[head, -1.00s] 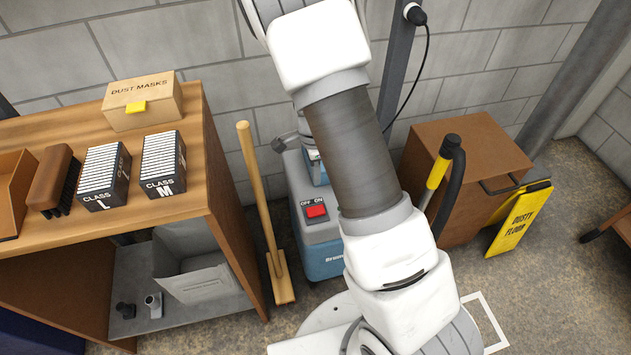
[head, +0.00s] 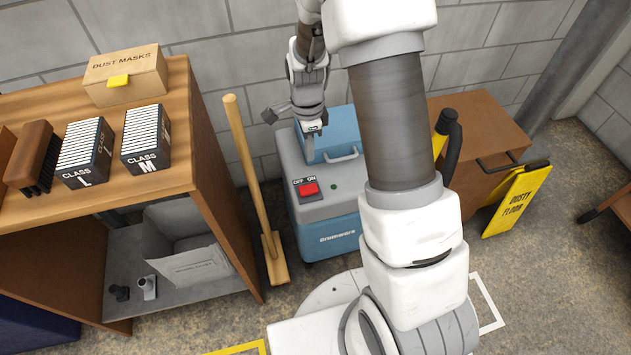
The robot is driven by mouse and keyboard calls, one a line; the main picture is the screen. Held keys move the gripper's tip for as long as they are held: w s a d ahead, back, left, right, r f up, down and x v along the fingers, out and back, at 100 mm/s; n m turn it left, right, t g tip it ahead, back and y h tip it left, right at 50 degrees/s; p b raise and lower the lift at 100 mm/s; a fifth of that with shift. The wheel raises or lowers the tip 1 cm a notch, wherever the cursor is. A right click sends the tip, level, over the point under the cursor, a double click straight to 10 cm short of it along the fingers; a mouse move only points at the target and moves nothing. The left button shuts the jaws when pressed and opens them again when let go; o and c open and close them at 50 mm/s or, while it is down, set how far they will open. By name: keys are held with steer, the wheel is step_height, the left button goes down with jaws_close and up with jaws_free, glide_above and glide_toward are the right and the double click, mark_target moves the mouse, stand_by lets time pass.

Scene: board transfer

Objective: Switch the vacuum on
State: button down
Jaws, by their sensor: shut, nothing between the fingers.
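The vacuum (head: 330,232), a grey and blue box on the floor, stands behind my arm. Its red switch (head: 309,189), under an OFF/ON label, is on the front panel and in plain view. I cannot tell which way the switch is tipped. A small dark green spot (head: 334,187) lies to the right of the switch. My gripper (head: 312,129) points down over the vacuum's top, above and behind the switch and apart from it. It is shut and empty.
A wooden bench (head: 196,150) with filter boxes (head: 146,140) and a dust mask box (head: 125,75) stands at the left. A wooden-handled tool (head: 245,160) leans between bench and vacuum. A brown cabinet (head: 478,125) and yellow sign (head: 517,200) stand at the right.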

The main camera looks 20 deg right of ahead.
mark_target(312, 188)
steer(key=shift+w+d+r, duration=0.1)
steer(key=shift+d+r, duration=0.05)
steer(key=shift+d, duration=0.05)
stand_by(0.4)
step_height(312, 188, down, 14)
steer(key=b, duration=0.5)
steer(key=shift+d, duration=0.1)
